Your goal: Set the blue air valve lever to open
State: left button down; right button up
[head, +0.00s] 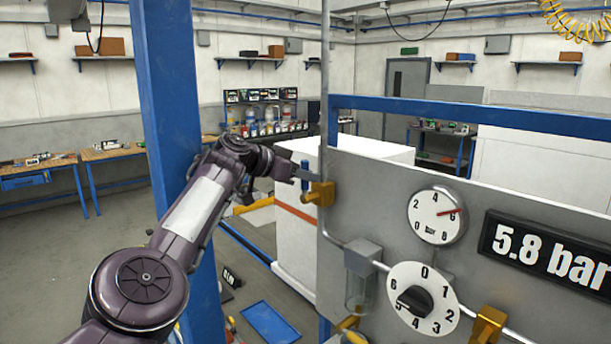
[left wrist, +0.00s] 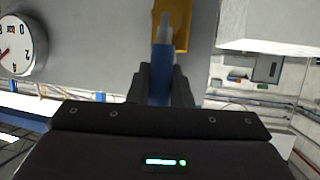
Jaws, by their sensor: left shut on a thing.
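The blue air valve lever (left wrist: 160,78) has a grey metal shank that reaches up to the brass valve body in the left wrist view (left wrist: 182,22). The brass valve body (head: 320,194) sits on the vertical pipe at the panel's left edge in the head view. My left gripper (head: 298,174) comes in from the left beside it. In the left wrist view its fingers (left wrist: 161,88) are shut on the lever's blue grip, one on each side. In the head view the lever is mostly hidden by the gripper. My right gripper is out of view.
The grey panel (head: 375,190) carries a round gauge (head: 436,215), a display (head: 550,247) reading 5.8 bar, a numbered dial (head: 423,299) and another brass fitting (head: 488,325). A blue post (head: 168,80) stands behind my left arm. A white cabinet (head: 300,235) stands behind the valve.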

pick_arm(q)
jog(key=shift+f, duration=0.3)
jog(key=c, duration=1.7)
grip_release()
jog(key=o, duration=0.4)
jog(key=shift+a+r, duration=0.1)
jog(key=shift+r, duration=0.1)
jog(key=shift+r, duration=0.1)
